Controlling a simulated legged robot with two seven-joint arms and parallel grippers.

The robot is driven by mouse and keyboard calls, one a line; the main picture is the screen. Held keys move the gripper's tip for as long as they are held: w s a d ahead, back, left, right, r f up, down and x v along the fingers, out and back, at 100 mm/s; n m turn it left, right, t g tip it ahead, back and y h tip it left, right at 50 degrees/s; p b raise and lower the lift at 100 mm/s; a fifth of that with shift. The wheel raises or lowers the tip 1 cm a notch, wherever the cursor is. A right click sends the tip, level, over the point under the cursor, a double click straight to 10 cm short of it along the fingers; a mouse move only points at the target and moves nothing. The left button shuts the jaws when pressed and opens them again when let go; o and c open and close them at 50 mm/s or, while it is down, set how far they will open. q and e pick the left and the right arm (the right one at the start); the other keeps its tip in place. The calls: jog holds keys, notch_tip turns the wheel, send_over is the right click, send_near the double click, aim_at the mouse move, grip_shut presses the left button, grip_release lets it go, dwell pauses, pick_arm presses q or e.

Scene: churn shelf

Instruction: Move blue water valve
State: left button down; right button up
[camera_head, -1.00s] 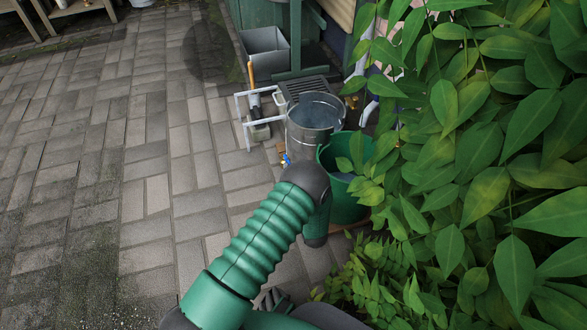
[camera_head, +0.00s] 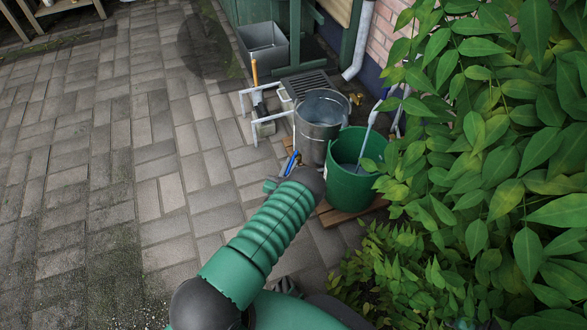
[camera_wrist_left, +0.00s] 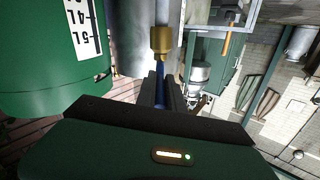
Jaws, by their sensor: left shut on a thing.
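The blue water valve handle (camera_head: 291,163) shows just beyond the black end of my left arm in the head view, low beside the metal bucket (camera_head: 321,126). In the left wrist view the blue handle (camera_wrist_left: 160,84) lies between the dark fingers of my left gripper (camera_wrist_left: 161,92), which is shut on it. A brass fitting (camera_wrist_left: 161,42) sits at the far end of the handle, against the grey metal bucket wall. My arm hides most of the left gripper in the head view. I do not make out my right gripper.
A green bucket (camera_head: 347,193) stands right of the metal one, partly on a wooden board. A grey bin (camera_head: 263,47), a drain grate (camera_head: 304,84) and a pipe frame (camera_head: 243,103) lie behind. Leaves (camera_head: 500,130) crowd the right. The paving (camera_head: 120,160) at left is clear.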

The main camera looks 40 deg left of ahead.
pick_arm(q)
jog(key=shift+s+a+m+h, duration=0.1)
jog(key=shift+a+m+h, duration=0.1)
jog(key=shift+m+h, duration=0.35)
jog(key=c, duration=1.5)
grip_release()
jog(key=shift+o, duration=0.2)
jog(key=shift+f, duration=0.1)
